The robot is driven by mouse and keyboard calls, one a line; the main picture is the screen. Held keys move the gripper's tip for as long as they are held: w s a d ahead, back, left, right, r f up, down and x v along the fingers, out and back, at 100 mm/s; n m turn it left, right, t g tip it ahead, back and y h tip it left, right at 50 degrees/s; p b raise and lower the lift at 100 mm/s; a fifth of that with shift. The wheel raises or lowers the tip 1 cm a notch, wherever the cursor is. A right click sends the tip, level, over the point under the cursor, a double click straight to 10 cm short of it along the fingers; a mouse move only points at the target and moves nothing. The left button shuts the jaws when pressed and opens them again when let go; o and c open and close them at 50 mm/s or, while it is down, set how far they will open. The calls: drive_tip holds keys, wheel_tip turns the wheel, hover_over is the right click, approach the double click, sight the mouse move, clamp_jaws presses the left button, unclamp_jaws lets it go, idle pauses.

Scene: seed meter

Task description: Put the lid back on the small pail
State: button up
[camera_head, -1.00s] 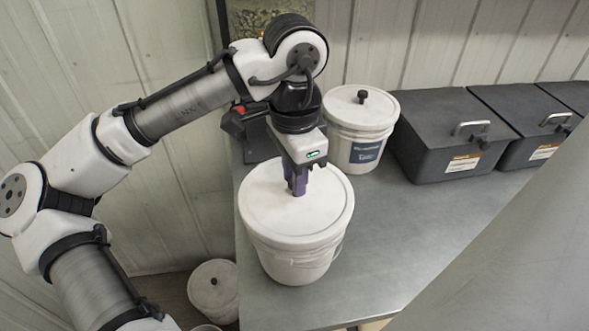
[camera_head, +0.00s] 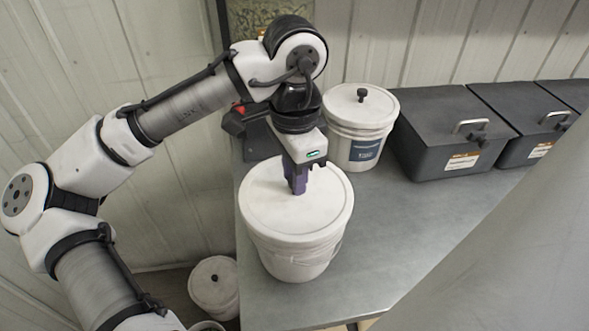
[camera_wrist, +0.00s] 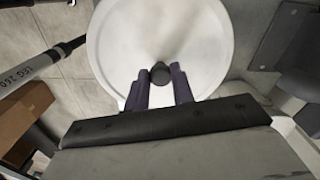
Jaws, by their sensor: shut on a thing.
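A white round lid (camera_head: 270,205) lies over the mouth of the nearer white pail (camera_head: 292,262) on the bench. It looks level and close to the rim, but I cannot tell whether it is fully pressed down. My gripper (camera_head: 298,190) points down at the lid's centre, its purple fingers shut on the lid's dark knob. In the wrist view the knob (camera_wrist: 160,73) shows between the two fingertips, with the white lid (camera_wrist: 195,35) spread beneath. The knob is hidden by the fingers in the head view.
A second white pail (camera_head: 345,150) with a blue label and knobbed lid stands close behind. Dark grey lidded boxes (camera_head: 450,145) line the back right. Another lidded pail (camera_head: 214,285) is on the floor at left. The grey bench (camera_head: 400,225) is clear to the right.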

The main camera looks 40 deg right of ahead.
drive_tip(key=o, duration=1.1)
drive_tip(key=shift+o, duration=0.2)
drive_tip(key=o, duration=0.4)
drive_tip(key=shift+r, duration=0.15)
drive_tip(key=shift+r+p, duration=2.05)
drive_tip(key=shift+r, duration=1.3)
